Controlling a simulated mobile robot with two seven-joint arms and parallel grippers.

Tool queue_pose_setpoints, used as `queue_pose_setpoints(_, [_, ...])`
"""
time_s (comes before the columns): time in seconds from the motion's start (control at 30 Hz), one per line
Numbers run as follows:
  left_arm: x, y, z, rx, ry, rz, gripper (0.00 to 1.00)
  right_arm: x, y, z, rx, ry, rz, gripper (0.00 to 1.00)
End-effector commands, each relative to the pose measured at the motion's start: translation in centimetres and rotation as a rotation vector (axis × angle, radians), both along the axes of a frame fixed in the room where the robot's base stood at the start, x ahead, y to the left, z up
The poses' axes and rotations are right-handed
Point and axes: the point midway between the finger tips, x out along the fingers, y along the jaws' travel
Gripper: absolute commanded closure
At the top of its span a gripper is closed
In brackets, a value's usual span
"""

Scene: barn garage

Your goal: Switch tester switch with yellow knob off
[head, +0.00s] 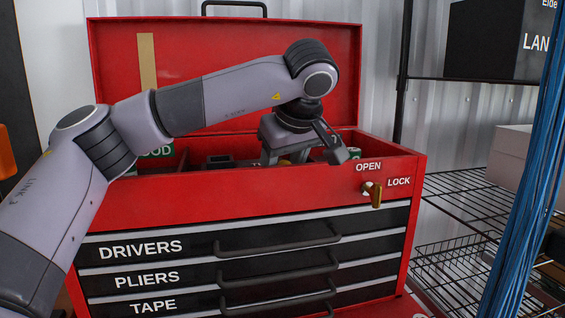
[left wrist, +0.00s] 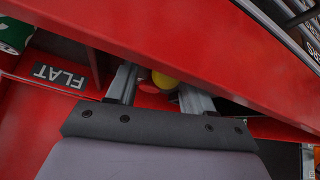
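A yellow round knob (left wrist: 163,80) shows in the left wrist view between the two fingers of my left gripper (left wrist: 160,85), close to a red rounded piece (left wrist: 148,86). The rest of the switch is hidden, and its position cannot be read. The fingers are apart, with space around the knob; their tips are partly covered by a red edge. In the head view my left gripper (head: 302,152) reaches down into the top compartment of the red toolbox (head: 235,183). My right gripper is in neither view.
The toolbox lid (head: 230,60) stands open behind my arm. A brass key-like lock (head: 374,192) sticks out at the front right. Black drawer handles (head: 278,240) project below. Wire shelving (head: 465,205) and blue cables (head: 528,180) stand at the right. A FLAT label (left wrist: 59,75) lies beside the gripper.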

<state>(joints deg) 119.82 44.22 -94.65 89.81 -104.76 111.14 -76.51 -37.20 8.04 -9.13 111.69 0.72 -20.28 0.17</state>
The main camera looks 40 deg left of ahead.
Motion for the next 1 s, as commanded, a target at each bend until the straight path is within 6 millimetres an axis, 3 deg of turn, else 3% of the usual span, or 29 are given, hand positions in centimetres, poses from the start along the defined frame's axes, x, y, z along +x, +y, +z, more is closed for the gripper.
queue_pose_setpoints(0.17, [-0.1,-0.3,0.5,0.0,-0.002,-0.001,0.48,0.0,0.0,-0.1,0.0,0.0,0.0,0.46])
queue_pose_setpoints(0.6, [-2.0,-3.1,5.5,0.001,-0.001,0.0,0.48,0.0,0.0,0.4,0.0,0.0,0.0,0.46])
queue_pose_setpoints(1.0, [-2.3,-3.4,5.9,0.0,0.0,0.0,0.48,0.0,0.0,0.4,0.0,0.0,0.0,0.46])
